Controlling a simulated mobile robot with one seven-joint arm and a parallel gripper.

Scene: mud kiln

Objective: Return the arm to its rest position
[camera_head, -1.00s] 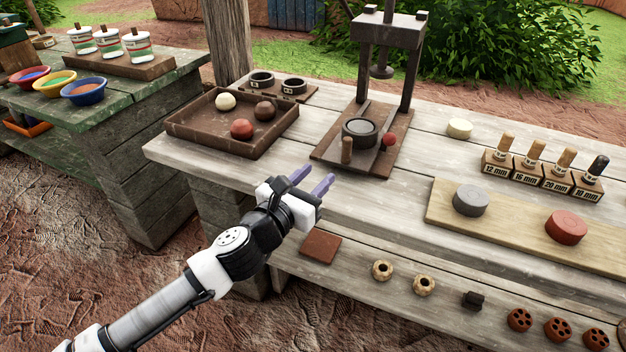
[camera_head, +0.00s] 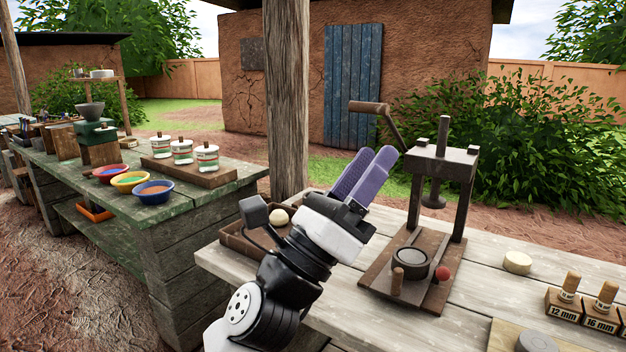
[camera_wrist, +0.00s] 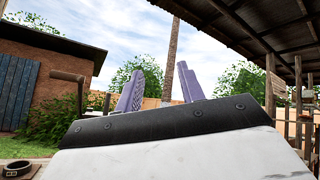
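My gripper (camera_head: 367,175) is raised in front of the wooden bench (camera_head: 345,325) in the head view, with its two purple fingers pointing up and to the right. In the wrist view the fingers (camera_wrist: 162,92) stand apart with sky, foliage and a post between them. Nothing is held between them. My arm folds up from the lower middle of the head view and hides part of the brown tray and the bench.
A brown tray (camera_head: 240,243) lies behind my arm. A wooden post (camera_head: 287,100) rises behind. Painted bowls (camera_head: 153,191) stand on the left bench.

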